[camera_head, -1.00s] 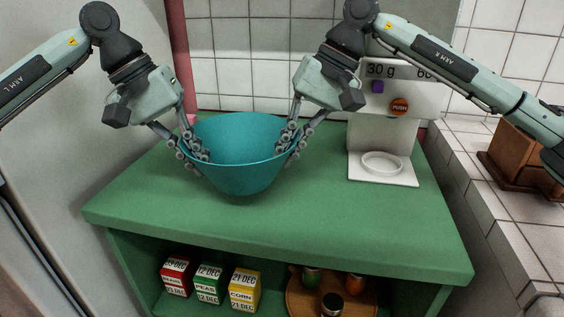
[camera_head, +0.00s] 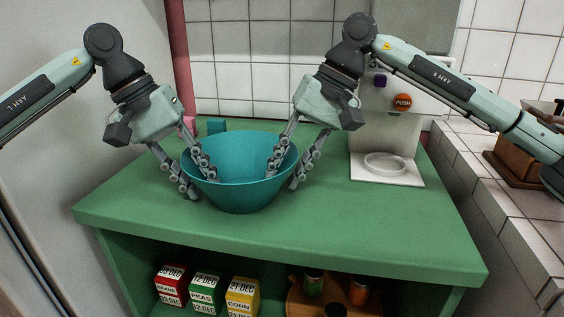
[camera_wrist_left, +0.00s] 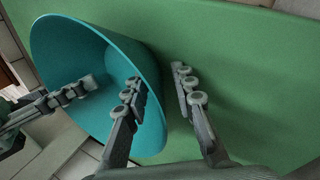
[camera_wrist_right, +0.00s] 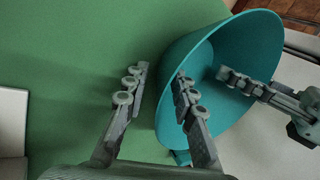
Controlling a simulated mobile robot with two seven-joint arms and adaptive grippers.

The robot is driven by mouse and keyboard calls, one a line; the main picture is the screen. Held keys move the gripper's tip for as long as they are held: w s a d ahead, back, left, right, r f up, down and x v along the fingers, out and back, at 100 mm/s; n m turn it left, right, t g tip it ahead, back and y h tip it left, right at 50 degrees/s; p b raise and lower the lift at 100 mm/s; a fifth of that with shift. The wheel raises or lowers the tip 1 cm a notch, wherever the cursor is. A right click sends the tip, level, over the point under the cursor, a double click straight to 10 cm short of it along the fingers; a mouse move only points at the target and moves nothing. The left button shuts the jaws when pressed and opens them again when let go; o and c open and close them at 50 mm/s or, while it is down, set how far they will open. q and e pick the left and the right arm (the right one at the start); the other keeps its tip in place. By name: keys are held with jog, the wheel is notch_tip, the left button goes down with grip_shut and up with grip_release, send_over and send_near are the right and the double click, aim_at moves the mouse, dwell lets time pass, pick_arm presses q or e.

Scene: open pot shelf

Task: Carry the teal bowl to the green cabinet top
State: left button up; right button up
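The teal bowl (camera_head: 240,192) stands upright on the green cabinet top (camera_head: 330,228), left of its middle. My left gripper (camera_head: 201,186) straddles the bowl's left wall, one finger inside and one outside. In the left wrist view (camera_wrist_left: 157,78) its fingers are spread, with gaps to the wall of the bowl (camera_wrist_left: 75,42). My right gripper (camera_head: 284,178) straddles the right wall the same way. The right wrist view shows its fingers (camera_wrist_right: 160,73) apart, with the rim of the bowl (camera_wrist_right: 205,55) between them. Both grippers are open.
A small teal block (camera_head: 216,126) and a pink item (camera_head: 189,123) are behind the bowl. Boxes (camera_head: 205,292) and jars (camera_head: 357,290) sit on the shelf below. The front of the top is clear.

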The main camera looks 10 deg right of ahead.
jog(key=shift+r, duration=0.15)
jog(key=shift+d+r, duration=0.2)
jog(key=shift+r, duration=0.15)
jog(key=v, duration=0.6)
jog(key=shift+d+r, duration=0.15)
jog(key=shift+r, duration=0.05)
pick_arm(q)
jog(key=v, duration=1.2)
jog(key=shift+f, duration=0.1)
pick_arm(e)
jog(key=shift+s+f, duration=0.1)
jog(key=shift+s, duration=0.05)
